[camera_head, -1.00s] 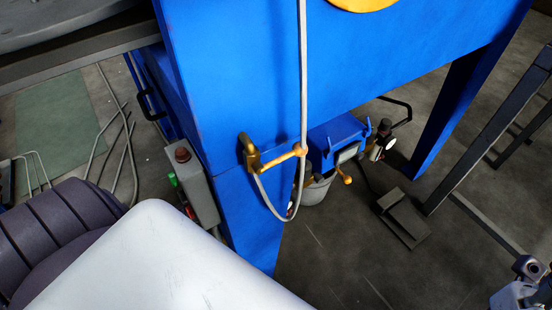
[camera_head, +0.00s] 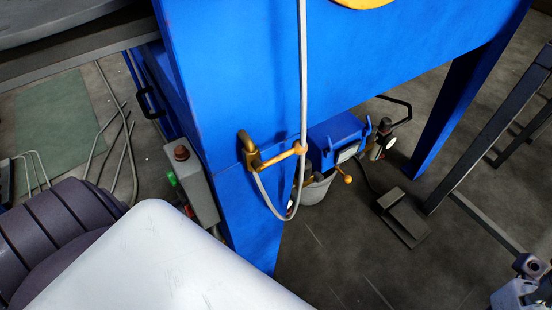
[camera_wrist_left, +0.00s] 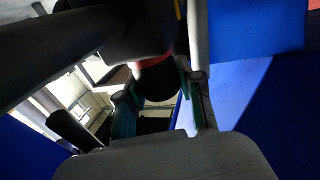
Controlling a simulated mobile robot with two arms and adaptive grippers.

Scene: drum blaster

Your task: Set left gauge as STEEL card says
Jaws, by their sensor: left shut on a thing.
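My left gripper (camera_wrist_left: 158,100) shows in the left wrist view, with a teal-padded finger on each side of a dark rounded knob-like part (camera_wrist_left: 157,80). It is shut on this part, which has a red band above it. I cannot tell whether it belongs to a gauge. No STEEL card can be made out.
A grey control box (camera_head: 192,183) with a dark red button and a green button is on the machine's left side. A pale hose (camera_head: 303,70) loops past a brass valve (camera_head: 250,153). A bucket (camera_head: 316,190) and a dark pedal (camera_head: 403,215) are on the floor.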

